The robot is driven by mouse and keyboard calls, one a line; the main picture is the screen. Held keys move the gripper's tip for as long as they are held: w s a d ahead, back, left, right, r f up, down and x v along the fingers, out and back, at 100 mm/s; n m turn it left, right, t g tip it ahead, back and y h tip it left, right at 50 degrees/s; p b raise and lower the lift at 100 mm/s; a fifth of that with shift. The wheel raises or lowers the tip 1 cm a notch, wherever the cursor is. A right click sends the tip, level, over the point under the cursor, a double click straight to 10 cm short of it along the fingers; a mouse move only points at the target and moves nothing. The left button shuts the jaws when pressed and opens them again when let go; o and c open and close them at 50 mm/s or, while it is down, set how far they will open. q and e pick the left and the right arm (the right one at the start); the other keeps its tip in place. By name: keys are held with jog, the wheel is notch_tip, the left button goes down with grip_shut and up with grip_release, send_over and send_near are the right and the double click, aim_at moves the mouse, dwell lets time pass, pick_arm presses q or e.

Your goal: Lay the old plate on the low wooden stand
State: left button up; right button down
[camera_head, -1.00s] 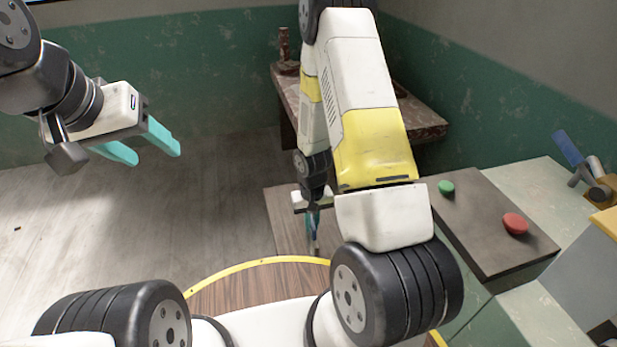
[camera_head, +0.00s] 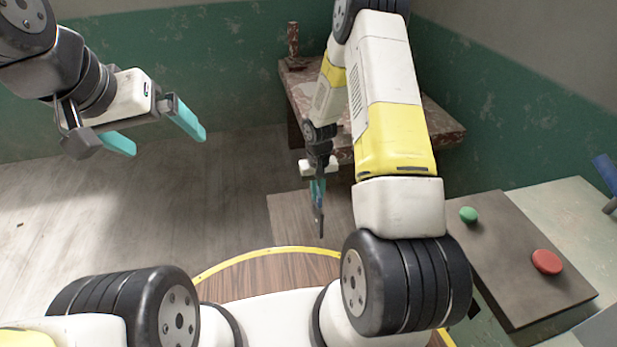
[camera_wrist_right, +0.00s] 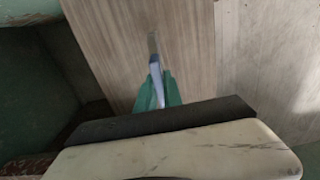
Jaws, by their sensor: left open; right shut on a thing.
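My right gripper (camera_head: 318,188) is shut on a thin grey-blue thing, seen edge-on, which looks like the plate (camera_head: 320,217). It hangs upright below the fingers. In the right wrist view, the plate (camera_wrist_right: 154,66) stands out between the teal fingers (camera_wrist_right: 157,92) as a narrow strip, so its face is hidden. Behind it lies a flat brown wooden surface, which looks like the low wooden stand (camera_head: 290,215); it also fills the middle of the right wrist view (camera_wrist_right: 115,40). The gap between plate and stand cannot be told. My left gripper (camera_head: 162,132) is open and empty at upper left.
A reddish stone table (camera_head: 440,125) stands against the back wall, partly behind my right arm, with a brown upright object (camera_head: 293,42) on it. At right, a dark box (camera_head: 520,270) bears a green button (camera_head: 468,214) and a red button (camera_head: 546,261). The left floor is clear.

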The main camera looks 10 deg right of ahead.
aim_at(317, 208)
jog(key=shift+w, duration=0.25)
jog(key=shift+f, duration=1.9)
jog(key=c, duration=1.5)
grip_release()
